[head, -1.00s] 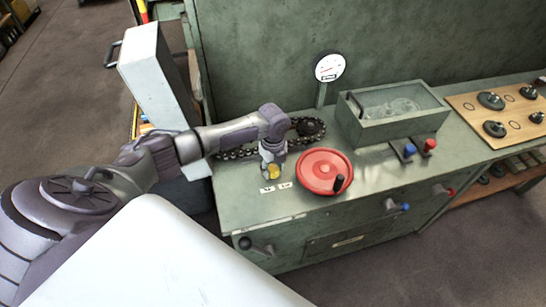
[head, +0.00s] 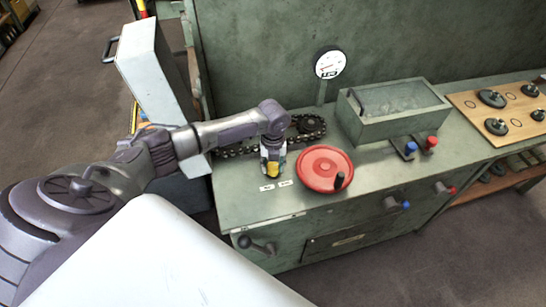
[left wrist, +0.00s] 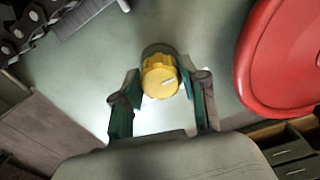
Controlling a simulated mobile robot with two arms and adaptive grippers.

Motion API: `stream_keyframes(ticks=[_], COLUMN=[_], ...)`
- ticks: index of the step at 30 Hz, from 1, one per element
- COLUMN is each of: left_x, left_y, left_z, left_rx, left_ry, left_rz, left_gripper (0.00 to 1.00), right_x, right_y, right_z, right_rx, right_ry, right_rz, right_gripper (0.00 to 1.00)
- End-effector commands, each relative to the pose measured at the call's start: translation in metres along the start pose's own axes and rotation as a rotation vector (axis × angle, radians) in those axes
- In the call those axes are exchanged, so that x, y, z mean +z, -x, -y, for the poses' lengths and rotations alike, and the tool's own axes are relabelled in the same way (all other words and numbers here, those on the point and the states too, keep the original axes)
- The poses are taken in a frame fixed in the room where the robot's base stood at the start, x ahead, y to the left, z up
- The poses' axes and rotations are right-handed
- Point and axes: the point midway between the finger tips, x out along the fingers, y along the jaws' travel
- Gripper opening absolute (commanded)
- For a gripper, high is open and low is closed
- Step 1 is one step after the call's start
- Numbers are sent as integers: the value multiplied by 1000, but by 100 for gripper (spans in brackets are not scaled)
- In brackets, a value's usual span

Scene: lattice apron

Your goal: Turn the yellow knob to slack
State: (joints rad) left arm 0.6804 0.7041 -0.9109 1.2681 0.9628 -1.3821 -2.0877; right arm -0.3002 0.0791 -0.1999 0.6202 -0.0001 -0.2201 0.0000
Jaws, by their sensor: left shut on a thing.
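The yellow knob (left wrist: 160,76) has a ribbed side and a white pointer line on its face, angled toward the right in the left wrist view. It stands on the green bench top; in the head view it shows as a small yellow patch (head: 272,170) partly hidden by my gripper. My left gripper (left wrist: 163,92) is shut on the knob, one finger on each side. It also shows in the head view (head: 272,160), pointing down. Two small white labels (head: 276,186) lie in front of the knob, too small to read. My right gripper is not in view.
A red handwheel (head: 324,168) is close to the right of the knob. A chain with a sprocket (head: 310,125) lies behind. A round gauge (head: 329,63) stands on a post. A green box (head: 395,115) and blue and red levers (head: 420,146) are further right.

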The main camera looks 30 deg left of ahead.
Motion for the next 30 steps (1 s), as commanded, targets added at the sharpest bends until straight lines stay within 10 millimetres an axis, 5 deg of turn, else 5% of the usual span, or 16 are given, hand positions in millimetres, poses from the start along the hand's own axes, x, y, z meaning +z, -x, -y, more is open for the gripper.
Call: stream_keyframes(ticks=[9, 10, 14, 25, 30], left_x=[1, 1, 1, 0, 2], left_y=[1, 1, 1, 3, 26], left_z=[1, 1, 1, 0, 0], left_rx=[-2, -2, -1, -1, -2], left_ry=[-4, -4, -4, -3, -3], left_rz=[3, 3, 3, 2, 6], left_gripper=[8, 44, 66, 68, 68], right_x=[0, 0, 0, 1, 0], right_y=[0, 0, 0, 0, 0], right_z=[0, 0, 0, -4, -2], right_rx=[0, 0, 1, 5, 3], right_ry=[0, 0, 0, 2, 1], right_rz=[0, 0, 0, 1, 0], right_gripper=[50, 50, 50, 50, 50])
